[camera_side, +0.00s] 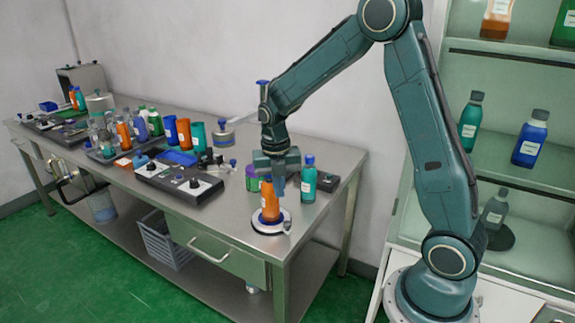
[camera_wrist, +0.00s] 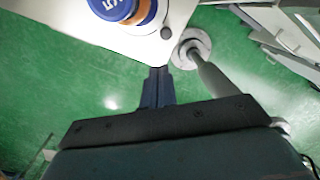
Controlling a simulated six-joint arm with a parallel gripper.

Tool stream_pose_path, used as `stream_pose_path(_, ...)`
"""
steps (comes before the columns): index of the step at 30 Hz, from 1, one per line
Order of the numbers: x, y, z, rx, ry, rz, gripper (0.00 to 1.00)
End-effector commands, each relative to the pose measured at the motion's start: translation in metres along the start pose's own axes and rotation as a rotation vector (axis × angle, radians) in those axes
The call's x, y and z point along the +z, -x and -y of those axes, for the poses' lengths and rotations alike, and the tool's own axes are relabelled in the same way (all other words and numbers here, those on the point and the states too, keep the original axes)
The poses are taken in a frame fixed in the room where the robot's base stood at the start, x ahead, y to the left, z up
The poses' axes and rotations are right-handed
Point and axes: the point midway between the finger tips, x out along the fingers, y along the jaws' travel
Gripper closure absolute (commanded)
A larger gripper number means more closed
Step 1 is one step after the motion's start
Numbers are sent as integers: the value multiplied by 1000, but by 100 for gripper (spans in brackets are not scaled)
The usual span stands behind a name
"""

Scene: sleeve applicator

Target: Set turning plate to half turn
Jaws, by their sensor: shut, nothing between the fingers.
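The turning plate (camera_side: 262,226) is a low white disc with a dark ring near the right front corner of the steel table. An orange bottle (camera_side: 270,205) stands upright on it. A small upright peg (camera_side: 287,226) shows at the plate's right side. My gripper (camera_side: 279,190) points down beside the bottle's upper part, above the plate; in the side view I cannot tell whether it touches the bottle. In the wrist view its fingers (camera_wrist: 158,70) are together and empty. The bottle's blue top (camera_wrist: 113,8) is partly cut off at the upper edge there.
A teal bottle (camera_side: 308,181) stands close to the right of my gripper, and a purple-and-green tub (camera_side: 252,178) stands behind left. A dark control box (camera_side: 192,186) with knobs lies left. The steel table (camera_side: 225,215) is clear between box and plate.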

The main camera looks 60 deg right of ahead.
Motion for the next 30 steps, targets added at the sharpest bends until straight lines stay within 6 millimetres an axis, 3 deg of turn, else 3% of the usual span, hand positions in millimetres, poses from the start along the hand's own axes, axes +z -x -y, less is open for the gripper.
stream_pose_path(18, -48, -17, -39, -56, -647, 153, 100)
stream_pose_path(30, -53, -18, -42, -52, -728, 176, 100)
